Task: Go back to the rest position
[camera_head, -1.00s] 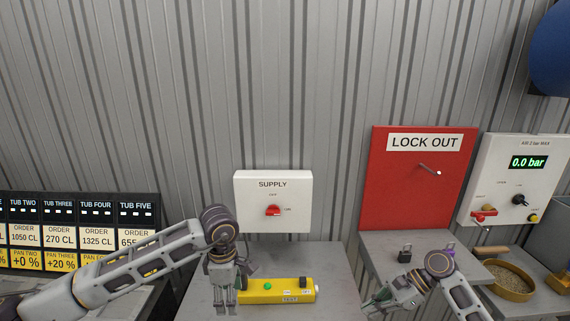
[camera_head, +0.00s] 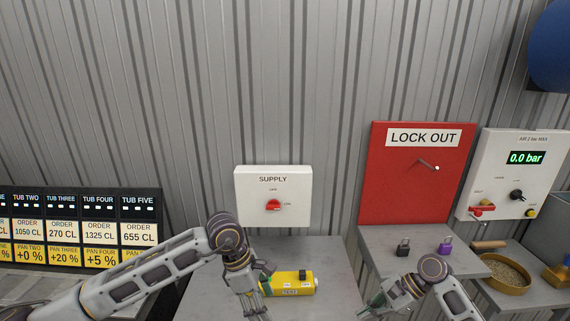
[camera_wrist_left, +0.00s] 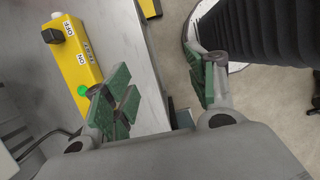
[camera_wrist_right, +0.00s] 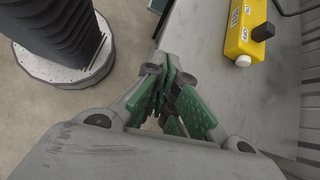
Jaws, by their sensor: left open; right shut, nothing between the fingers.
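My left gripper (camera_head: 255,306) hangs low in the head view, in front of the left end of a yellow tester box (camera_head: 294,284) on the grey bench. In the left wrist view its green-padded fingers (camera_wrist_left: 162,97) are spread apart with nothing between them. My right gripper (camera_head: 376,302) is at the lower right of the head view, in front of the bench. In the right wrist view its green-padded fingers (camera_wrist_right: 178,100) are together and hold nothing. The left arm hides the box's left end in the head view.
A white SUPPLY box (camera_head: 290,196) with a red knob and a red LOCK OUT board (camera_head: 400,205) are on the wall. A black padlock (camera_head: 403,247) and a purple padlock (camera_head: 445,246) stand on the right shelf. A round pan (camera_head: 505,280) is beyond them.

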